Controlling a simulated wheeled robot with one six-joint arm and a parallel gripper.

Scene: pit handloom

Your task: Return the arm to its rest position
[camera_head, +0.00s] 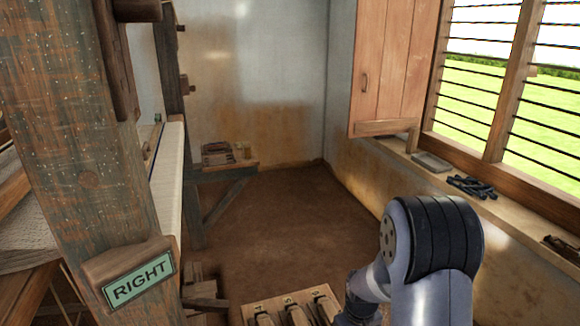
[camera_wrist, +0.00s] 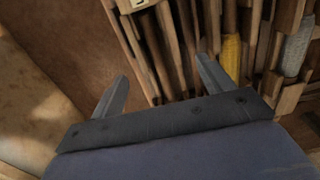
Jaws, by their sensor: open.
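My gripper (camera_wrist: 165,82) shows in the wrist view with its two grey fingers spread apart and nothing between them. It points at a group of long wooden pieces (camera_wrist: 165,45), several of them side by side. I cannot tell how far the fingertips are from the wood. In the head view my arm rises at the lower right, bent, and its end runs down out of sight behind its own links. The gripper itself is not visible there.
A wooden loom post (camera_head: 75,140) with a green RIGHT sign (camera_head: 139,281) stands at left. Numbered wooden pieces (camera_head: 290,312) lie at bottom centre. A window ledge (camera_head: 480,205) and a wall cabinet (camera_head: 385,70) flank the right. The brown floor (camera_head: 285,215) ahead is clear. Yellow yarn (camera_wrist: 231,58) shows in the wrist view.

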